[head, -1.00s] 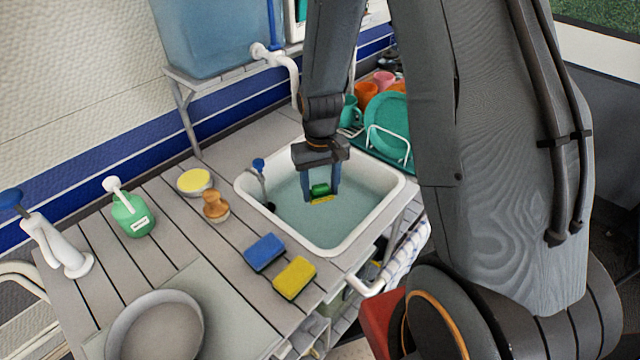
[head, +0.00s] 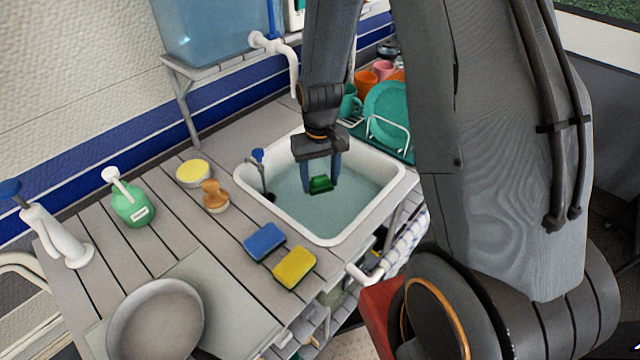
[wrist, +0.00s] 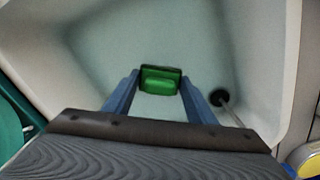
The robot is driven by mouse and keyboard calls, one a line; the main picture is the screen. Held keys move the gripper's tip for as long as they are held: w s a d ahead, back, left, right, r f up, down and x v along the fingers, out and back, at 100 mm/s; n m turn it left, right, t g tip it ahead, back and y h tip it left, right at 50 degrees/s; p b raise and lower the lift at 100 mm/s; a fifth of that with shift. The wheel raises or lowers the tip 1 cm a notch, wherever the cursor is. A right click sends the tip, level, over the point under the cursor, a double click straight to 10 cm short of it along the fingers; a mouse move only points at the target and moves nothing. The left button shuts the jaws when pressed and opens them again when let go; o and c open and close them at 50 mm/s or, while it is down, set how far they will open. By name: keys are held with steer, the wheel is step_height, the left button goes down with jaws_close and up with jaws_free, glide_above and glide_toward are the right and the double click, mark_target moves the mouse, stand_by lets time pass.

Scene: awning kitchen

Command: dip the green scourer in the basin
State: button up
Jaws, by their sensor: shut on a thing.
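The green scourer (head: 320,184) is between the blue fingers of my gripper (head: 321,182), which is shut on it. It is inside the white-rimmed basin (head: 345,237), at the surface of the blue-green water (head: 352,196). Its yellow underside, and how deep it sits, cannot be seen now. In the wrist view the green scourer (wrist: 160,79) is held between the two fingertips, with water around it.
A blue sponge (head: 264,242) and a yellow sponge (head: 294,268) lie on the slats before the basin. A wooden brush (head: 214,196) stands farther left. A dish rack with a teal plate (head: 385,115) is behind.

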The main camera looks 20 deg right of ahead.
mark_target(320, 177)
steer(key=shift+r+p, duration=3.95)
steer(key=shift+r, duration=1.35)
step_height(320, 177, up, 4)
steer(key=p, duration=0.3)
steer(key=shift+s, duration=0.1)
